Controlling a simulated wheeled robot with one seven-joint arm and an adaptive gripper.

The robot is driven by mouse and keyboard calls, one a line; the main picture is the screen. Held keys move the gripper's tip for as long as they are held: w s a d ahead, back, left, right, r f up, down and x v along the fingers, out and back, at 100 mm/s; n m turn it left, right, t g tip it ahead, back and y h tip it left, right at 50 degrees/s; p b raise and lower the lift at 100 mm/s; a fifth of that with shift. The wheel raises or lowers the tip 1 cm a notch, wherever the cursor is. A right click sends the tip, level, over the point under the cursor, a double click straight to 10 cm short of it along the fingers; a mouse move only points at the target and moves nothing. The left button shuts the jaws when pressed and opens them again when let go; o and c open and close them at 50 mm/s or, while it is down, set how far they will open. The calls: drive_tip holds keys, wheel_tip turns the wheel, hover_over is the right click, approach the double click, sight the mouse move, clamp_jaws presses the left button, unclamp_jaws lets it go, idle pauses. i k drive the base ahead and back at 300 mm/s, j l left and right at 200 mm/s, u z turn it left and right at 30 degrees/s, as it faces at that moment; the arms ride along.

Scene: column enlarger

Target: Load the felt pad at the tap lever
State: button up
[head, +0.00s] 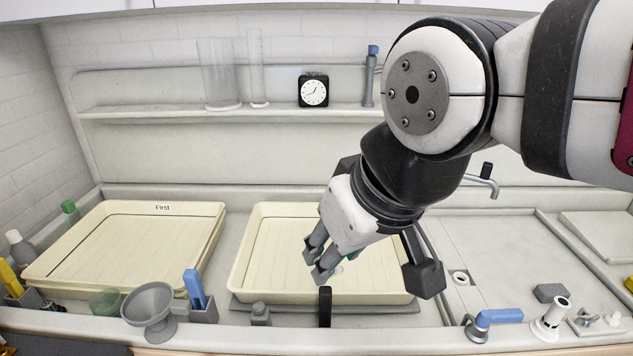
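My gripper (372,272) hangs over the right part of the middle cream tray (262,222). Its dark fingers are spread wide apart, with two on the left and one on the right. A small teal patch (351,256) shows under the palm, and I cannot tell what it belongs to. A dark grey block (550,292), which may be the felt pad, lies on the right counter, apart from my gripper. A metal tap (483,182) with a black lever (487,168) stands at the back right, partly behind my arm.
A blue-handled metal piece (499,316) and a white cylinder (551,318) stand along the front right ledge. A black upright post (325,306) stands before the middle tray. A grey funnel (150,305) and a blue-handled tool (194,288) are at front left. Another tray (75,275) lies left.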

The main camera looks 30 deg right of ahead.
sight(484, 318)
drive_tip(key=z, duration=1.8)
drive_tip(key=i+l+z, duration=0.2)
drive_tip(key=l, duration=0.25)
drive_tip(key=k, duration=0.8)
drive_tip(key=u, duration=0.5)
drive_tip(key=i+l, duration=0.1)
drive_tip(key=i, duration=0.25)
